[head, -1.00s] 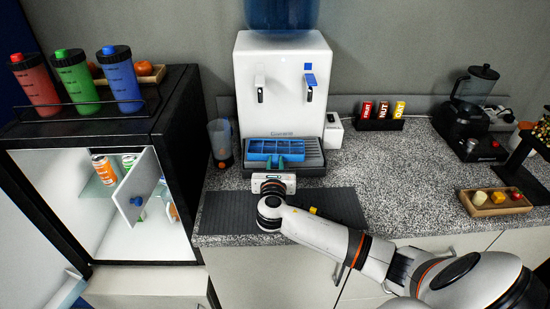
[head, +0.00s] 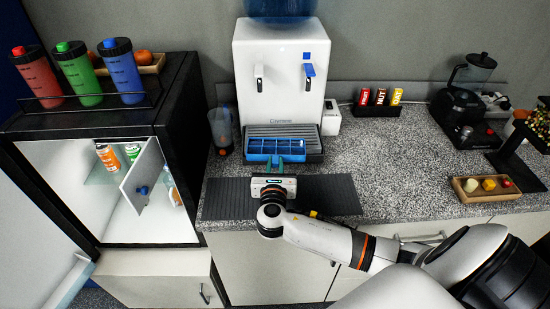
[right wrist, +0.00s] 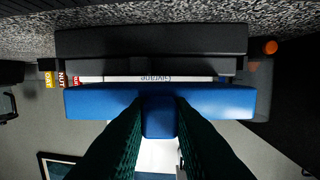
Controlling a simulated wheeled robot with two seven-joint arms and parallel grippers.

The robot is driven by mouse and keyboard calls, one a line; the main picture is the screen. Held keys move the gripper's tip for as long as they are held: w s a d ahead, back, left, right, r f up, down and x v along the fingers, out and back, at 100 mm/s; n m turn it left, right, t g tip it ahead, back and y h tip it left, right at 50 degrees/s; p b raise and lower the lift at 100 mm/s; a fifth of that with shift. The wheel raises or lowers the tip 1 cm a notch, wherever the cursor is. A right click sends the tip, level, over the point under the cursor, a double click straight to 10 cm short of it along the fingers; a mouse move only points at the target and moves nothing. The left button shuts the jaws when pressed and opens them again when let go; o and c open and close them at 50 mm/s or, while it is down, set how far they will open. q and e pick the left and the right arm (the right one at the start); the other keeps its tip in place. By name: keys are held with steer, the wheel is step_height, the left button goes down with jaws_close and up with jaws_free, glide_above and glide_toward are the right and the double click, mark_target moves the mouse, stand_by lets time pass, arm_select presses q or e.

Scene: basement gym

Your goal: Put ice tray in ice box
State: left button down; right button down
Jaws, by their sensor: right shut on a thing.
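The blue ice tray (head: 262,148) has several compartments and sits at the front of the water dispenser's drip tray. My right gripper (head: 273,168) is shut on the tray's front tab. In the right wrist view the blue tray (right wrist: 215,101) spans the picture, with its tab between the two dark fingers (right wrist: 160,118). The open black fridge (head: 180,110) stands at the left. Inside it, the ice box shows as a small light door (head: 150,168) with a blue knob, standing at an angle; the space behind it is mostly hidden. My left gripper is out of view.
Cans (head: 107,157) stand in the fridge and bottles (head: 121,70) on top. A dark mat (head: 330,194) covers the counter front.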

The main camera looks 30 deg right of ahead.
steer(key=shift+p+v, duration=0.9)
steer(key=shift+v, duration=0.7)
steer(key=shift+s+r, duration=0.15)
steer(key=shift+s, duration=0.2)
